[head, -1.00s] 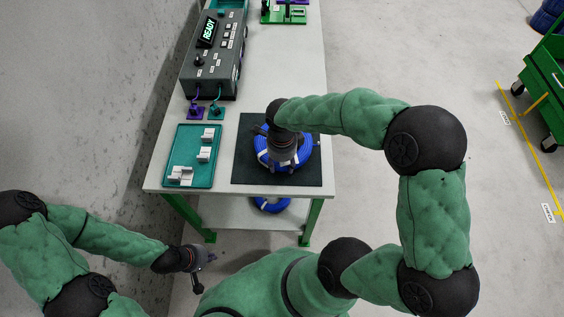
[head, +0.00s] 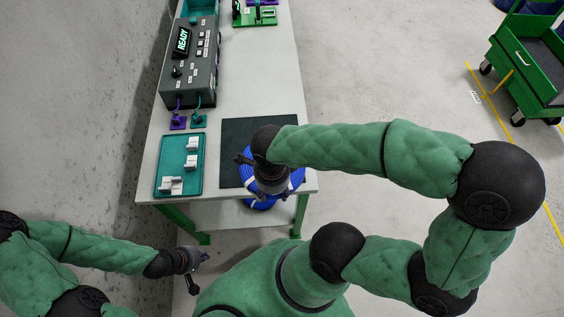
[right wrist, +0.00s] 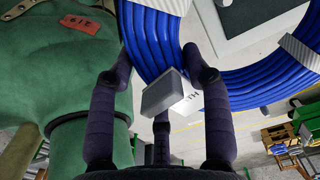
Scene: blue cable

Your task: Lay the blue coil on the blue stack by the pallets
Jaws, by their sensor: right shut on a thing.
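The blue coil (head: 296,178), with white bands, is at the front edge of the workbench, partly over the black mat and mostly hidden under my right gripper (head: 270,188). In the right wrist view the coil (right wrist: 152,35) passes between the fingers of my right gripper (right wrist: 165,85), which is shut on it. My left gripper (head: 198,270) is empty, low at the left, away from the bench, with its fingers apart. Wooden pallets (right wrist: 277,135) show small at the right of the right wrist view. I cannot make out the blue stack clearly.
The workbench (head: 265,75) holds a black mat (head: 238,135), a teal tray (head: 165,165) with white parts and a grey control box (head: 190,65) reading READY. A green cart (head: 525,65) stands at the upper right. The floor between bench and cart is open.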

